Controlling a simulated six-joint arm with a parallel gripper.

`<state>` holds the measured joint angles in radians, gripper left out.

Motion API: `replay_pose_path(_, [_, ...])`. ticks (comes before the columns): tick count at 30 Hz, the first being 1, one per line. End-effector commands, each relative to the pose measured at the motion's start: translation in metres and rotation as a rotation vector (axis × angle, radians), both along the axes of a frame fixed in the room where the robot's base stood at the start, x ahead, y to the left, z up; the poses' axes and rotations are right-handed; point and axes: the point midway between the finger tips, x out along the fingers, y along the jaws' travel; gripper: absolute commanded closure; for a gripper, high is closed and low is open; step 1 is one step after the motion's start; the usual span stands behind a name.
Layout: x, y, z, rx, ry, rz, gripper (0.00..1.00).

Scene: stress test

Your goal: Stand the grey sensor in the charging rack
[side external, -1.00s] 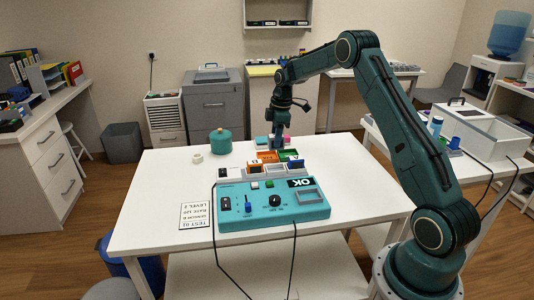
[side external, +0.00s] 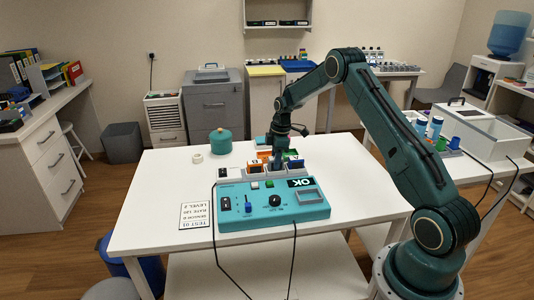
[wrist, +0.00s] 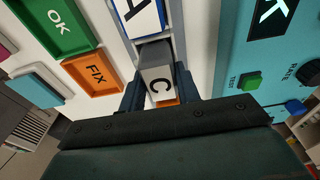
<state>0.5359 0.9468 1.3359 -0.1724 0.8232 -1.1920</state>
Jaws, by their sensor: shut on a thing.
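My gripper (wrist: 160,90) is shut on the grey sensor (wrist: 155,70), a grey block with a white face marked C, seen between its two dark fingers in the wrist view. In the side view my gripper (side external: 276,165) points down at the charging rack (side external: 240,173), the pale row of slots behind the teal tester. A blue-edged white sensor marked A (wrist: 140,14) is right beside the grey sensor in the wrist view. An orange part (wrist: 168,102) shows just below the grey sensor. I cannot tell whether the grey sensor's lower end is inside a slot.
The teal tester (side external: 260,212) stands in front of the rack, with a green button (wrist: 250,82) and a knob. A green OK tray (wrist: 55,25) and an orange FIX tray (wrist: 93,72) lie on the rack's other side. A teal round pot (side external: 220,142) stands back left.

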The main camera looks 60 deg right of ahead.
Motion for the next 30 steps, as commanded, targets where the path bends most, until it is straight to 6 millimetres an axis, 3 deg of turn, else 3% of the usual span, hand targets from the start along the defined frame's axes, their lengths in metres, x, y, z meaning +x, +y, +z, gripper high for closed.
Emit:
replay_pose_path(15, [0.0004,-0.0001,-0.0075,-0.001,-0.002,0.001,0.92])
replay_pose_path(16, [0.0004,0.0000,-0.0080,0.000,-0.001,0.001,0.66])
replay_pose_path(19, [0.0004,-0.0001,-0.0076,-0.001,-0.002,0.001,0.46])
replay_pose_path(30, [0.0004,-0.0001,-0.0060,-0.001,-0.002,0.001,0.46])
